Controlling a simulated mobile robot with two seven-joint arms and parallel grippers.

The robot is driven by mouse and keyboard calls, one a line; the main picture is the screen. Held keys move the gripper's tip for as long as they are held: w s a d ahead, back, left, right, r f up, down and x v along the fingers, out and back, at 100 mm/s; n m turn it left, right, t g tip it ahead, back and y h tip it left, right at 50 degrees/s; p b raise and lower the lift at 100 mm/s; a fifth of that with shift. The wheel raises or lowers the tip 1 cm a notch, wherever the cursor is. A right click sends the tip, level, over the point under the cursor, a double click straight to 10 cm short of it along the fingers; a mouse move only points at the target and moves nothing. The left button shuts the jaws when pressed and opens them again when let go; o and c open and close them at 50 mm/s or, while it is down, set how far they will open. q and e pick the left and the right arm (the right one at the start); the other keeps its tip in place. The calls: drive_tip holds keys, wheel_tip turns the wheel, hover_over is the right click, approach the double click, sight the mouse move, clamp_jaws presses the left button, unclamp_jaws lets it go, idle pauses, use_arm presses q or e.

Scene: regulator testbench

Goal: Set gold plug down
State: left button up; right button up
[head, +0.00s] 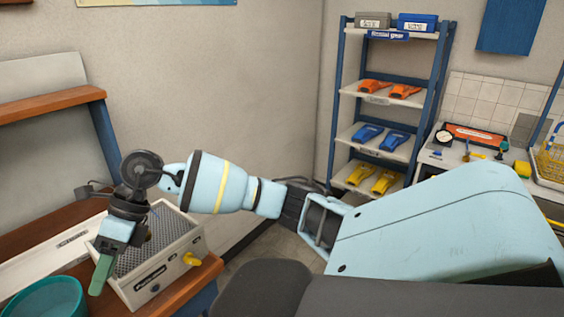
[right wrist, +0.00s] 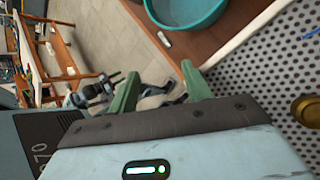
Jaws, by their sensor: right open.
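My right gripper (head: 103,268) hangs over the left edge of a white box with a perforated inside (head: 190,240), on the wooden bench. In the right wrist view its two green fingers (right wrist: 160,88) stand apart with nothing between them. A gold round piece (right wrist: 305,108), likely the gold plug, lies against the perforated surface at the right edge of that view, apart from the fingers. My left gripper is out of view.
A teal bowl (head: 45,300) stands at the bench's front left; it also shows in the right wrist view (right wrist: 200,22). A wooden shelf (head: 50,104) rises behind the bench. A blue rack (head: 383,96) with orange, blue and yellow items stands at the back right, beside a counter.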

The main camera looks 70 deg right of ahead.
drive_tip(key=s+a+f+m+t+y, duration=0.2)
drive_tip(key=s+a+m+y, duration=0.25)
drive_tip(key=a+y, duration=0.2)
drive_tip(key=s+a+f+m+t+y, duration=0.2)
drive_tip(key=s+a+m+y, duration=0.25)
drive_tip(key=a, duration=0.35)
drive_tip(key=s+d+f+m+t+h, duration=0.35)
drive_tip(key=f+m+t+h, duration=0.2)
drive_tip(key=f+m, duration=0.5)
drive_tip(key=s+d+f+m+t+h, duration=0.2)
drive_tip(key=d+f+m+t+h, duration=0.4)
drive_tip(key=m, duration=0.8)
drive_tip(key=s+d+f+m+g+h, duration=0.1)
drive_tip(key=s+f+m+g, duration=0.3)
drive_tip(key=s+f, duration=0.4)
drive_tip(key=s+d+f+m+g+h, duration=0.1)
drive_tip(key=s+f+m+g+h, duration=0.3)
drive_tip(key=s+f, duration=0.4)
drive_tip(key=s+g, duration=0.1)
drive_tip(key=s, duration=0.4)
drive_tip(key=shift+d+f+h, duration=0.15)
drive_tip(key=shift+h, duration=0.2)
drive_tip(key=shift+m, duration=0.25)
